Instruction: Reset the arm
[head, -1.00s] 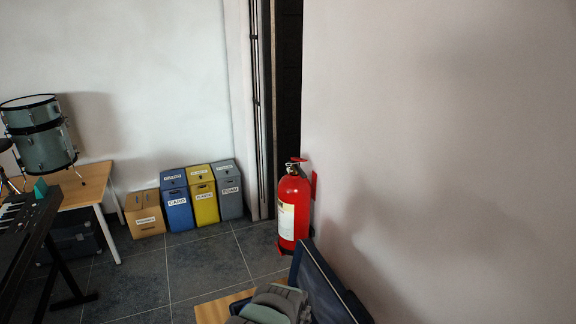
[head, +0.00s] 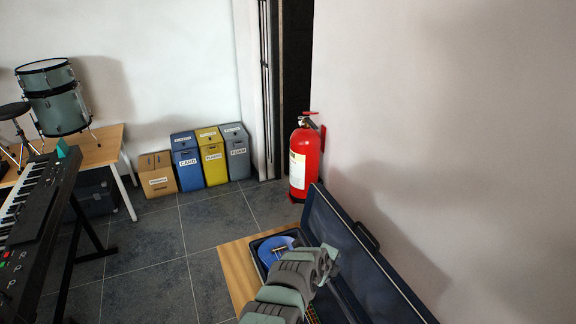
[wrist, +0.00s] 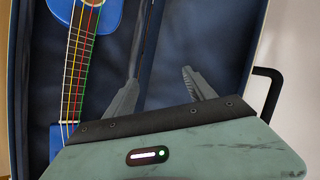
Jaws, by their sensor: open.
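My gripper (wrist: 160,75) shows in the wrist view with its two dark fingers spread apart and nothing between them. Below it in that view is the dark blue lining of an open case. A blue ukulele (wrist: 90,45) with coloured strings lies in the case, to the left of the fingers and apart from them. In the head view my grey-green arm reaches over the open case (head: 345,245), and part of the blue ukulele (head: 272,248) shows beside it. My arm hides much of the case there, and the fingertips are not clear in that view.
The case lies on a wooden table (head: 238,272), its raised lid near the right wall. A red fire extinguisher (head: 304,160) stands beyond it. A keyboard (head: 40,205) is at the left, drums (head: 55,97) behind it. Several bins (head: 187,160) line the back wall. The middle floor is clear.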

